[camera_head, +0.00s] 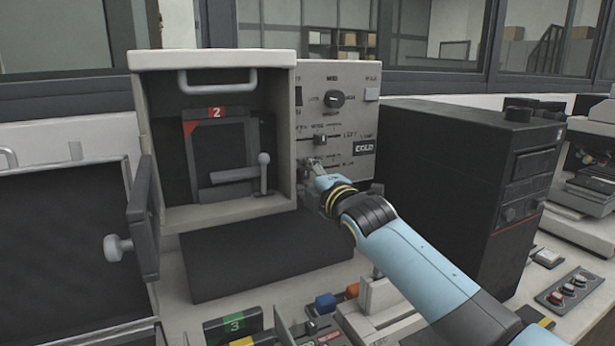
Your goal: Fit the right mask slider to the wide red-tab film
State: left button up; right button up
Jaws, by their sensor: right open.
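The mounting press has an open chamber (143,110) at left and a grey control panel (357,77) at right. Inside the chamber a dark film frame (250,135) stands upright, with a red tab marked 2 (216,113) on top and a red corner. A small slider (320,140) sits in the panel's upper slot, near the word LEFT. A lower slot shows partly beneath it; its slider is hidden or too small to tell. My right gripper (313,164) is open at the panel's lower left, by the lower slot. I cannot tell whether it touches anything. My left gripper is out of view.
A lever with a round knob (264,159) stands in the chamber. The chamber door (143,222) hangs open at left. A black computer tower (440,150) stands close right of my arm.

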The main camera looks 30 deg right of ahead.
jog(key=shift+c, duration=1.1)
jog(key=c, duration=0.7)
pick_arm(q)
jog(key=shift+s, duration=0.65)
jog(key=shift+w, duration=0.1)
